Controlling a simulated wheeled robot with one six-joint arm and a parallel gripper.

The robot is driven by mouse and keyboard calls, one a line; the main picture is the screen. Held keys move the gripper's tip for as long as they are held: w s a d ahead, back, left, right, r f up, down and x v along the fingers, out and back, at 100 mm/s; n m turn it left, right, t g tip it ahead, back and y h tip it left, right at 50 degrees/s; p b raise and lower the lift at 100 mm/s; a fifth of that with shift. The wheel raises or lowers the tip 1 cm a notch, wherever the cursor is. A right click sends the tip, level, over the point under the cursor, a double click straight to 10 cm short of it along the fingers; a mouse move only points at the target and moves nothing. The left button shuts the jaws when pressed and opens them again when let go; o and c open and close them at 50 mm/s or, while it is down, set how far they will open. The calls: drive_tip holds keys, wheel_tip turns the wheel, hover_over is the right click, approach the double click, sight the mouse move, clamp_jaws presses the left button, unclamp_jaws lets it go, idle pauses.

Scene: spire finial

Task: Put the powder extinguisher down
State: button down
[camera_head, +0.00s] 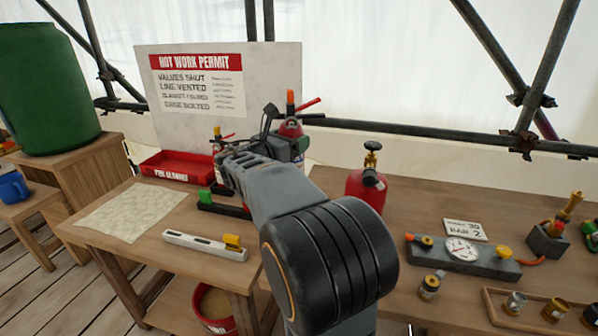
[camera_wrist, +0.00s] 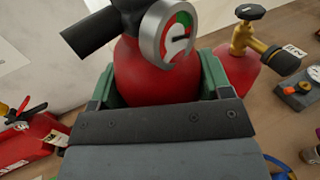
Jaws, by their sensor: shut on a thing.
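A red extinguisher (camera_wrist: 150,75) with a round pressure gauge and black hose fills the middle of the wrist view. It also shows upright in the head view (camera_head: 290,130), partly hidden behind my arm. My gripper (camera_wrist: 157,88) is shut on its red body, with green fingers on both sides. Whether its base touches the table cannot be seen. A second red extinguisher (camera_wrist: 30,140) with a white label is at the left in the wrist view, and only its top and part of its body show in the head view (camera_head: 217,150).
A red cylinder (camera_head: 367,190) with a brass valve stands right of the held extinguisher. A red tray (camera_head: 178,168) and permit board (camera_head: 160,110) are behind on the left. A gauge block (camera_head: 462,255) lies to the right.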

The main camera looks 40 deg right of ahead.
drive_tip(key=w+d+f+b, duration=0.2)
drive_tip(key=d+f, duration=1)
drive_tip(key=shift+d, duration=0.2)
drive_tip(key=shift+w+f+b, duration=0.15)
drive_tip(key=shift+f+b, duration=0.05)
drive_tip(key=shift+b, duration=0.15)
drive_tip(key=shift+c, duration=0.3)
unclamp_jaws()
drive_tip(key=shift+f, duration=0.15)
drive_tip(key=a, duration=0.4)
drive_tip(key=s+a, duration=0.1)
drive_tip(key=a, duration=0.3)
drive_tip(key=s+a, duration=0.1)
drive_tip(key=a, duration=0.3)
